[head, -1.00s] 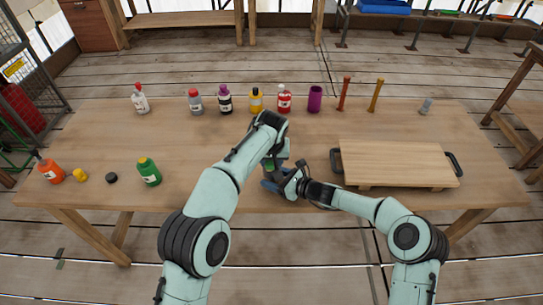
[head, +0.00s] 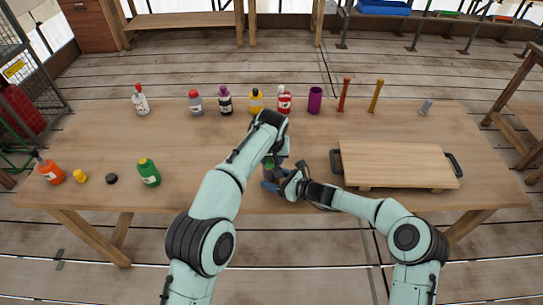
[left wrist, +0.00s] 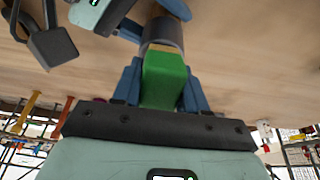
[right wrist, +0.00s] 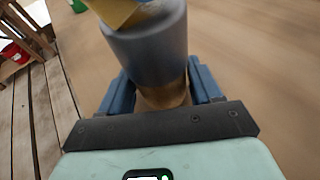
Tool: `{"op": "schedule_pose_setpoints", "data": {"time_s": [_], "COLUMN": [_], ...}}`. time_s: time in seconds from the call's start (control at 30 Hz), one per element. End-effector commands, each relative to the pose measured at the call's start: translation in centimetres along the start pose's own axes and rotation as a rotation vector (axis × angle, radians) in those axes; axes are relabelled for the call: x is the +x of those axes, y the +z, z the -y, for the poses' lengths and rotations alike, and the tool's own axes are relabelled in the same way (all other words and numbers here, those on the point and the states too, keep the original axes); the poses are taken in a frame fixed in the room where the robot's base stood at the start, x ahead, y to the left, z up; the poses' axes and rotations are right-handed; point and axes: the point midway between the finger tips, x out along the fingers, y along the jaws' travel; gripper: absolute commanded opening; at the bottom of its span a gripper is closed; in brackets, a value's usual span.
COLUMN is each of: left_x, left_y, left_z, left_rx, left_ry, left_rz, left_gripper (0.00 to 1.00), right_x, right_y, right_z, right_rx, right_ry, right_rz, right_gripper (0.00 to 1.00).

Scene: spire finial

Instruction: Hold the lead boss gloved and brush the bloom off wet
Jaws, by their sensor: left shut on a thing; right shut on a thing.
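My left gripper (left wrist: 155,85) is shut on a green block-like brush (left wrist: 165,80) with a tan end. It also shows as a small green patch in the head view (head: 268,164). My right gripper (right wrist: 163,85) is shut on a dark grey cylinder with a brownish lower part, apparently the lead boss (right wrist: 150,45). In the right wrist view, the brush's tan end (right wrist: 115,10) overlaps the boss's top; whether they touch is unclear. The boss also shows beyond the brush in the left wrist view (left wrist: 162,32). In the head view the arms mostly hide both items near the table's front edge.
A wooden board with dark handles (head: 395,165) lies right on the table (head: 220,150). Several bottles, a purple cup (head: 315,100) and two upright sticks line the back. A green bottle (head: 148,172), a black puck (head: 111,178) and an orange bottle (head: 49,170) stand left.

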Motion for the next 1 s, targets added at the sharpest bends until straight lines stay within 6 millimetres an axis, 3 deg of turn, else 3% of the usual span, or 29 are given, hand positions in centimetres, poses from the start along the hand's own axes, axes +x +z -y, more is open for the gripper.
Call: {"op": "schedule_pose_setpoints", "data": {"time_s": [0.27, 1.0], "left_x": [-0.3, -6.0], "left_y": [-0.2, -2.2], "left_z": [0.2, 4.5], "left_rx": [-0.001, -0.002], "left_ry": [0.000, 0.001], "left_rz": [-0.002, -0.003], "left_gripper": [0.18, 0.18], "right_x": [0.0, 0.0], "right_y": [0.1, 0.0], "right_z": [0.0, 0.0], "right_rx": [0.000, 0.000], "right_ry": [0.000, 0.000], "right_rz": [0.001, 0.001], "right_gripper": [0.47, 0.47]}}
